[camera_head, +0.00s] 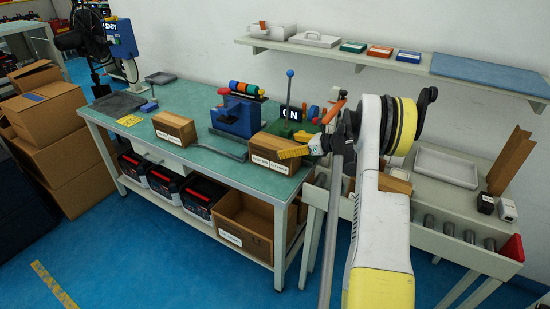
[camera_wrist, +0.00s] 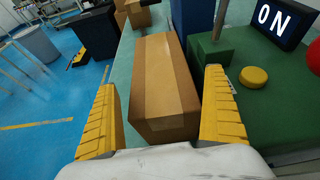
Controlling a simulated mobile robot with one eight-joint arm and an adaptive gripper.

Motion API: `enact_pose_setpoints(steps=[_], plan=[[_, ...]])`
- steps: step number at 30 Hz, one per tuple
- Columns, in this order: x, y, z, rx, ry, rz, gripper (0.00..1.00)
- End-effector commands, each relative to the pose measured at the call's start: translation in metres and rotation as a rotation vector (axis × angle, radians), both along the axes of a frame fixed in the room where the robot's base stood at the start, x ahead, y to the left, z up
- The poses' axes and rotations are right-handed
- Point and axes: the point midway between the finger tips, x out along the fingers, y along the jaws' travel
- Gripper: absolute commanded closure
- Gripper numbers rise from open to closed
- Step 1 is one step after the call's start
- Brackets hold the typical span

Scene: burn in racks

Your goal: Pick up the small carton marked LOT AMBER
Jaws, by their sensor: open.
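A small brown carton (camera_head: 268,146) with white labels on its front stands at the right front of the green-topped bench. The label print is too small to read surely. My gripper (camera_head: 294,152) is open beside the carton's right end in the head view. A second small labelled carton (camera_head: 174,129) stands further left on the bench.
A green base with a post (camera_wrist: 210,50), a lit ON sign (camera_wrist: 279,22) and a yellow button (camera_wrist: 253,77) stand close right of the carton. The bench's front edge (camera_head: 190,155) is near. A shelf (camera_head: 350,55) hangs above.

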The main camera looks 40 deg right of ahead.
Motion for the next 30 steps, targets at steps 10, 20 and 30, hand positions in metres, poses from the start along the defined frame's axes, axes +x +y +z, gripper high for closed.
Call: enact_pose_setpoints(steps=[10, 20, 30], plan=[[0.012, 0.005, -0.005, 0.0, 0.0, -0.001, 0.09], [0.012, 0.004, -0.004, 0.0, -0.002, -0.001, 0.63], [0.012, 0.004, 0.005, 0.0, -0.002, -0.001, 0.63]])
